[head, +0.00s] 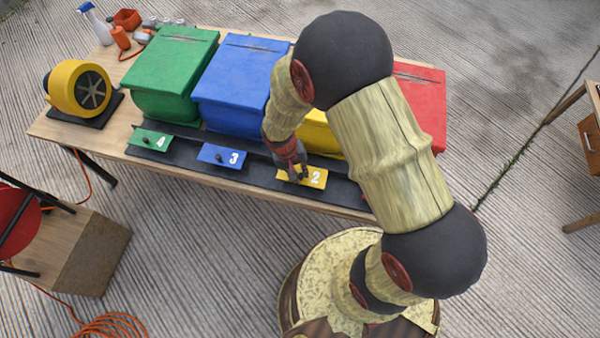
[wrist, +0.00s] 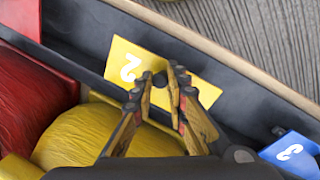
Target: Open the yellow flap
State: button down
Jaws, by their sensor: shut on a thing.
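The yellow flap (head: 317,176) is marked 2 and sits in the dark tray along the table's front edge. It also shows in the wrist view (wrist: 150,58), with a small dark knob (wrist: 160,80) near its middle. My gripper (head: 297,172) is over the flap. In the wrist view the fingertips of my gripper (wrist: 165,77) are closed at the knob, and part of the knob shows between them. The flap appears to lie flat.
A blue flap (head: 222,155) marked 3 and a green flap (head: 150,140) marked 4 lie to the left. A yellow blower (head: 75,88) stands at the table's left end.

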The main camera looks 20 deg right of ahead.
jog(key=shift+r+p, duration=0.15)
jog(key=shift+p, duration=0.35)
jog(key=shift+w+r+g+y+p, duration=0.1)
jog(key=shift+r+g+y+p, duration=0.2)
jog(key=shift+p, duration=0.65)
jog(key=g+p, duration=0.1)
jog(key=p, duration=0.2)
jog(key=shift+w+d+r+y+p, duration=0.25)
jog(key=shift+w+r+y+p, duration=0.05)
jog(key=shift+r+p, duration=0.05)
jog(key=shift+w+d+r+g+y+p, duration=0.2)
jog(key=shift+w+g+y+p, duration=0.25)
jog(key=shift+p, duration=0.7)
jog(key=shift+w+d+r+n+g+y+p, duration=0.15)
jog(key=shift+w+d+g+y+p, duration=0.1)
jog(key=shift+g+y, duration=0.25)
jog(key=shift+w+d+r+n+g+y+p, duration=0.15)
jog(key=shift+w+g+y+p, duration=0.1)
jog(key=shift+g, duration=0.4)
